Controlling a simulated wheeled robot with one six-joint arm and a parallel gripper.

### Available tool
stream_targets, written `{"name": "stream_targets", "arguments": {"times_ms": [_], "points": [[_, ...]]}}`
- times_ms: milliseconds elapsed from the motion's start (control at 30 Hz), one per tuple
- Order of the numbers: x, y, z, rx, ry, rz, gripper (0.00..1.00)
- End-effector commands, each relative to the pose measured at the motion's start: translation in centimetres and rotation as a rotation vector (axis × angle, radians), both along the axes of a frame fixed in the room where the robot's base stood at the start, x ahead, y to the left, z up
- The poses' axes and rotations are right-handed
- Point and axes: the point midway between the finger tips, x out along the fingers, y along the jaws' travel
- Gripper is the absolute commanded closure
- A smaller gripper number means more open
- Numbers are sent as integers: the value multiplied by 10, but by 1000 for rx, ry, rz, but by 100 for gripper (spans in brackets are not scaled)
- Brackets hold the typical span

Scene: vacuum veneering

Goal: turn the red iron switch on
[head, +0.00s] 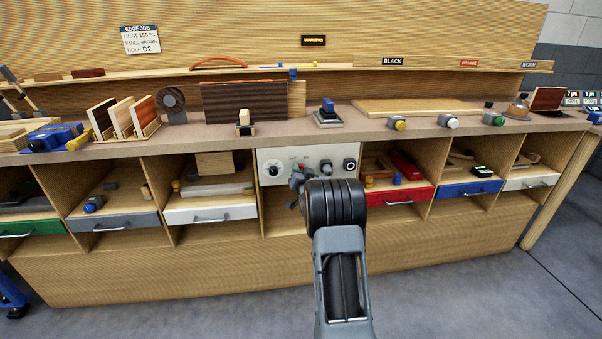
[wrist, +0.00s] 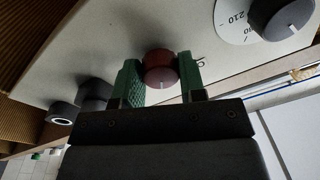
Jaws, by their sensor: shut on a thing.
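The red iron switch (wrist: 158,58) is a round red knob on the pale control panel (wrist: 150,25), in the middle of the wrist view. A short pale mark shows on its face. My gripper (wrist: 160,80) has its green-padded fingers on both sides of the knob and is shut on it. In the head view, my gripper (head: 297,181) is at the left part of the panel (head: 310,155), right of the dial.
A numbered dial (wrist: 282,17) sits beside the held switch. Dark knobs (wrist: 95,92) and a white-ringed black button (wrist: 61,114) lie on its other side. Open shelves with a white drawer (head: 210,214) and a red drawer (head: 400,195) flank the panel. The worktop above holds several tools and boards.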

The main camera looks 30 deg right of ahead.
Motion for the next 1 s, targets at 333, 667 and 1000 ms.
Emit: {"name": "stream_targets", "arguments": {"times_ms": [333,667,1000], "points": [[0,0,1,-1,-2,1,44],[-1,-1,0,-1,0,-1,37],[-43,18,-1,0,0,-1,37]]}}
